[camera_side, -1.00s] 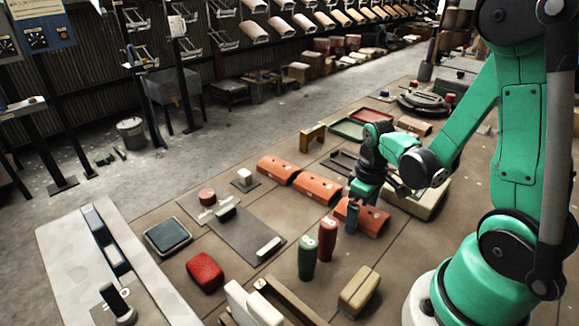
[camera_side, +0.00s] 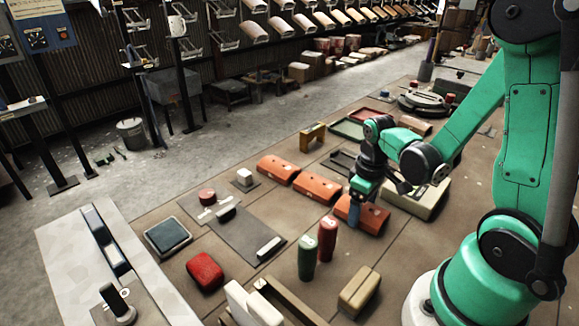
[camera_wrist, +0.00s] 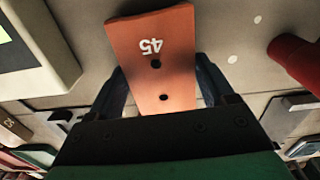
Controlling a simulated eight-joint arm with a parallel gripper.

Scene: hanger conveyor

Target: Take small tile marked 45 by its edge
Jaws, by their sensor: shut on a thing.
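The small orange tile marked 45 (camera_wrist: 155,55) lies between my two dark fingers in the wrist view, its number and two dark holes facing the camera. In the side view the tile (camera_side: 372,219) is the nearest of three orange curved tiles in a row. My gripper (camera_wrist: 160,88) is shut on the tile across its width, near one end. In the side view my gripper (camera_side: 358,203) is over the tile's far side, and one finger hides part of it. I cannot tell whether the tile is clear of the table.
Two more orange tiles (camera_side: 316,187) (camera_side: 279,169) lie to the left. A green cylinder (camera_side: 308,258) and a red cylinder (camera_side: 327,238) stand close in front. A pale box (camera_side: 425,203) sits right behind my gripper. A grey mat (camera_side: 240,236) lies left.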

